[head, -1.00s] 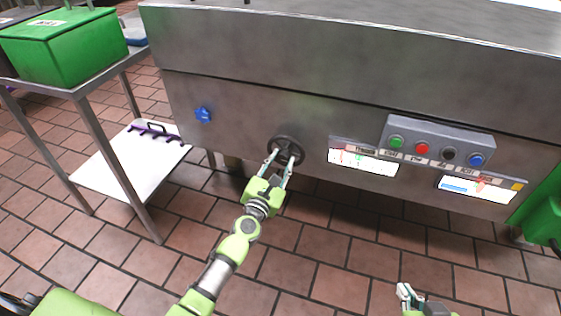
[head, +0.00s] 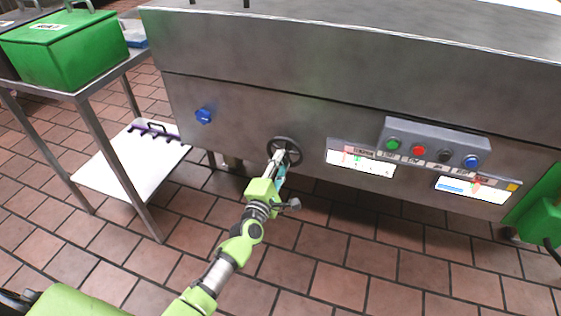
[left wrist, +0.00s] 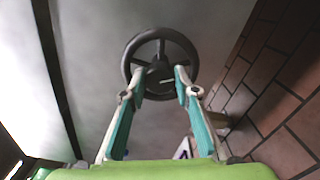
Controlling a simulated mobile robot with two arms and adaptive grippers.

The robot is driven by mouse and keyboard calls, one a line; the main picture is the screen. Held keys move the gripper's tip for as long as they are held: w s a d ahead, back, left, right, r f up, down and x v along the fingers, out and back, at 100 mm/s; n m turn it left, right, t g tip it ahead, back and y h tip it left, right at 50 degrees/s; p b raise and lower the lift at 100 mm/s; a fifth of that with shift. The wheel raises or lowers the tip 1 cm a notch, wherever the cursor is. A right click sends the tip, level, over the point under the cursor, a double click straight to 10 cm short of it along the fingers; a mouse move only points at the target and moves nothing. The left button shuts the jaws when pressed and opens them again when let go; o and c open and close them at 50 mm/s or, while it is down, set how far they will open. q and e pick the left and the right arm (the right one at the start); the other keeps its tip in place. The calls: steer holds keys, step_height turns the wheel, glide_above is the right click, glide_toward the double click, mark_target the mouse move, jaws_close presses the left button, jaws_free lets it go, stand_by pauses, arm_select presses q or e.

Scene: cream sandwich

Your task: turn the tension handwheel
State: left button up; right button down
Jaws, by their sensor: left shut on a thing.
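The tension handwheel (head: 285,150) is a black spoked wheel on the front of the steel machine (head: 270,110). It also shows in the left wrist view (left wrist: 160,58), with its hub between my fingertips. My left gripper (head: 277,160) is at the wheel and shut on it; in the left wrist view its two fingers (left wrist: 162,82) stand on either side of the hub. The fingers hide part of the wheel's lower left in the head view. My right gripper is not in view.
A blue knob (head: 203,116) sits left of the wheel. A button panel (head: 435,145) and two lit displays (head: 361,162) are to its right. A steel rack (head: 100,135) with a green bin (head: 62,48) stands at left. The tiled floor in front is clear.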

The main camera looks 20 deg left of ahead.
arm_select(q)
steer(key=shift+m, duration=0.5)
steer(key=m+p, duration=0.2)
steer(key=m, duration=0.3)
steer(key=shift+f, duration=0.1)
steer(key=shift+m, duration=0.7)
steer(key=m+p, duration=0.2)
steer(key=m, duration=0.5)
steer(key=shift+f+p, duration=0.1)
steer(key=shift+p, duration=0.25)
steer(key=shift+f+m+p, duration=0.1)
steer(key=shift+m+p, duration=0.25)
steer(key=shift+m, duration=1.25)
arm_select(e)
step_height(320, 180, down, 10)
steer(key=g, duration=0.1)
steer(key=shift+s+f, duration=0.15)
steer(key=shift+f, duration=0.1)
arm_select(q)
steer(key=o, duration=1.1)
steer(key=shift+a, duration=0.1)
